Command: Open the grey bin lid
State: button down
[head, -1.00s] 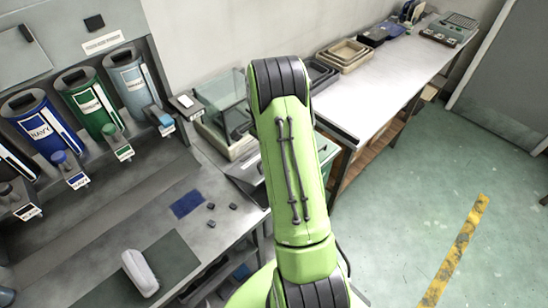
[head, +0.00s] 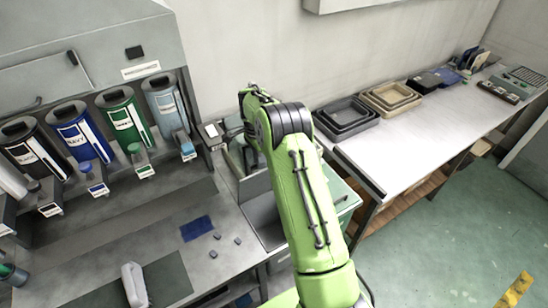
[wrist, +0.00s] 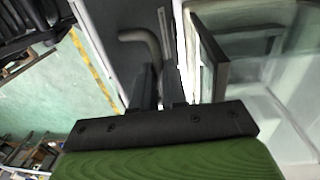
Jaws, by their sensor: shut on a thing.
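My gripper (wrist: 159,85) shows in the wrist view with its two dark fingers close together. A grey bent handle (wrist: 148,44) reaches down to the fingers, beside a grey panel (wrist: 108,25); the fingers appear shut on it, but the contact is partly hidden. I cannot tell whether this panel is the grey bin lid. In the head view my arm reaches to the back of the counter, right of the dispensers, and hides the gripper's fingers.
A glass-walled case (wrist: 255,60) is close to the gripper's right in the wrist view. Stacked dark trays (head: 346,119) and beige trays (head: 391,97) stand on the white bench (head: 415,145). Green floor (head: 440,235) is open at the right.

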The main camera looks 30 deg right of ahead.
jog(key=shift+w+a+f, duration=0.15)
jog(key=shift+w, duration=0.15)
